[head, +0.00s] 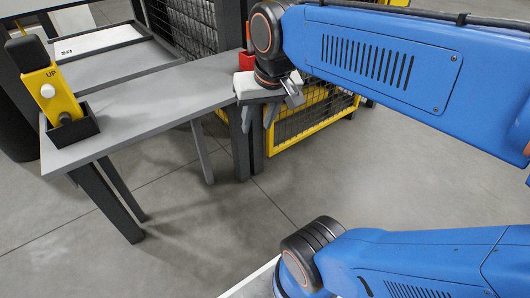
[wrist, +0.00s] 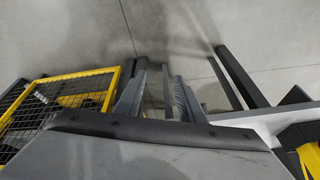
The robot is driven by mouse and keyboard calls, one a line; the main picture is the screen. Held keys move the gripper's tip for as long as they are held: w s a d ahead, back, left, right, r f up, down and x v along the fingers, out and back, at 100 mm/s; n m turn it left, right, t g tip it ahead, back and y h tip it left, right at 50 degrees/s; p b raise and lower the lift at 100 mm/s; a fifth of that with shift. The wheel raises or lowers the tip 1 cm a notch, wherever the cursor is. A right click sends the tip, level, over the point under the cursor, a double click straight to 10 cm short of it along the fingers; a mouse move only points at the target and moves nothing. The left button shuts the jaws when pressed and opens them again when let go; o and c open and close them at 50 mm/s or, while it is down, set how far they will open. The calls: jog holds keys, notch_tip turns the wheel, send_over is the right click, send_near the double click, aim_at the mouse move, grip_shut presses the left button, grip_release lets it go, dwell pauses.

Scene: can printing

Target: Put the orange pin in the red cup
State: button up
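A small patch of red (head: 243,61) shows at the far right end of the grey table, mostly hidden behind my wrist. It may be the red cup, but I cannot tell. In the wrist view the two fingers of my gripper (wrist: 157,98) also stand apart, with floor and a dark post behind the gap.
A yellow-framed mesh fence (head: 310,128) stands behind my gripper. The floor (head: 400,175) right of the table is clear.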

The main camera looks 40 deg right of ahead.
jog(key=s+a+f+n, duration=0.1)
jog(key=s+f+n, duration=0.2)
jog(key=f, duration=0.3)
jog(key=shift+s+f+t, duration=0.4)
jog(key=shift+s, duration=0.45)
jog(key=shift+a, duration=0.1)
jog(key=shift+c, duration=0.4)
